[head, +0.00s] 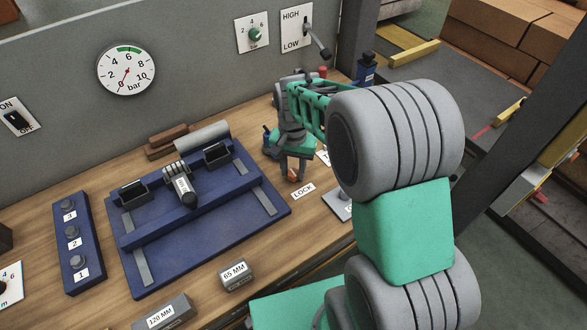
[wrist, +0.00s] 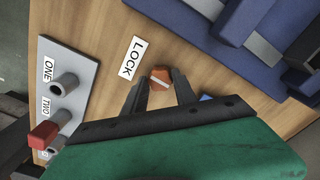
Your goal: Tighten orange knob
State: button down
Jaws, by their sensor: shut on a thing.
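The orange knob (wrist: 160,79) stands on the wooden bench top beside the LOCK label (wrist: 132,57). It has a pale stripe across its top. In the wrist view my gripper (wrist: 161,88) has its two dark fingers on either side of the knob, shut on it. In the head view my gripper (head: 293,172) points down at the bench, and the knob (head: 294,176) shows small between the fingertips, partly hidden by them. The LOCK label lies just in front of it in the head view (head: 303,190).
A blue fixture (head: 205,258) with clamps stands left of my gripper. A grey plate (wrist: 70,85) with ONE and TWO sockets and a red piece (wrist: 43,134) is close by. Blocks marked 65 MM (head: 236,276) and 120 MM (head: 166,313) lie at the front edge.

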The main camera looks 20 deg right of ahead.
aim_at(293, 173)
jog(key=shift+m, duration=2.3)
jog(key=c, duration=1)
grip_release()
notch_tip(293, 173, up, 8)
jog(key=shift+f+b, duration=0.1)
jog(key=shift+b, duration=0.35)
